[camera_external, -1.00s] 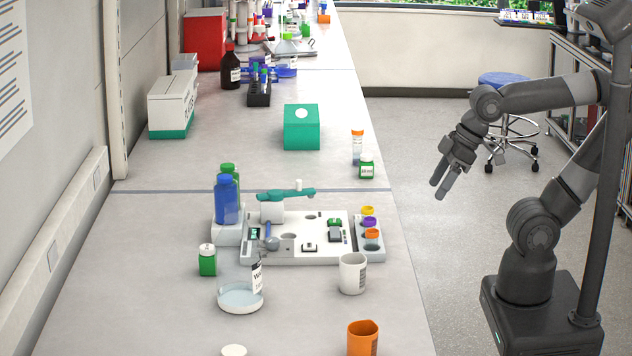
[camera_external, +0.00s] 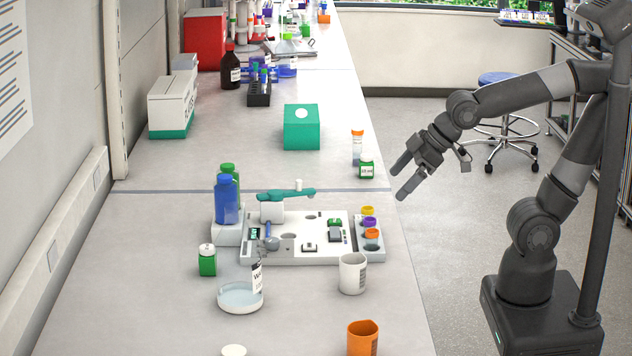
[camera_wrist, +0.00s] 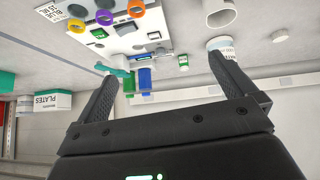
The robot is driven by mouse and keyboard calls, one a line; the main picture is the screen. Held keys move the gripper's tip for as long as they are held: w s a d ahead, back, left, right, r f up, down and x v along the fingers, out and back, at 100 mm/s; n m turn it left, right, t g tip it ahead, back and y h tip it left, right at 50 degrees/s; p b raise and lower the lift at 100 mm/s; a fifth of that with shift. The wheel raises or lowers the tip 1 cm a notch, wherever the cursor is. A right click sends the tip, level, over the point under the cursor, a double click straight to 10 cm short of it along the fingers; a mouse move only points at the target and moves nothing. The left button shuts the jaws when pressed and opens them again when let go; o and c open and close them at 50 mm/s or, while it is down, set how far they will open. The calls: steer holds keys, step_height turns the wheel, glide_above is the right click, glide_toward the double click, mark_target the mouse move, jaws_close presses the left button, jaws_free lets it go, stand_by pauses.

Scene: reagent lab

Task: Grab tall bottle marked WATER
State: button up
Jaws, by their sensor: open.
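A mostly transparent vessel with a pale round base (camera_external: 240,297) stands on the near bench. Beside its right edge is an upright white label (camera_external: 257,277) with a dark "W"; the rest cannot be read, and the vessel's upper outline is hard to make out. In the wrist view a pale labelled vessel (camera_wrist: 221,44), possibly the same one, shows beyond the right fingertip. My gripper (camera_external: 401,181) is open and empty above the bench's right edge, well to the right of and farther back than the labelled vessel. Its spread fingers also show in the wrist view (camera_wrist: 163,68).
A white instrument tray (camera_external: 285,258) lies between gripper and vessel. A white cup (camera_external: 352,273) and orange cup (camera_external: 362,338) are near the right edge. A small green bottle (camera_external: 207,261) stands left.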

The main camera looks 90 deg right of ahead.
steer(key=w+n+t, duration=0.1)
steer(key=w+t, duration=0.2)
steer(key=w, duration=0.8)
steer(key=n+t+y, duration=0.4)
steer(key=n+y, duration=0.2)
steer(key=y, duration=0.5)
glide_toward(219, 252)
steer(key=x, duration=0.5)
steer(key=shift+w+d+f, duration=0.15)
steer(key=shift+w, duration=0.25)
steer(key=c, duration=1.1)
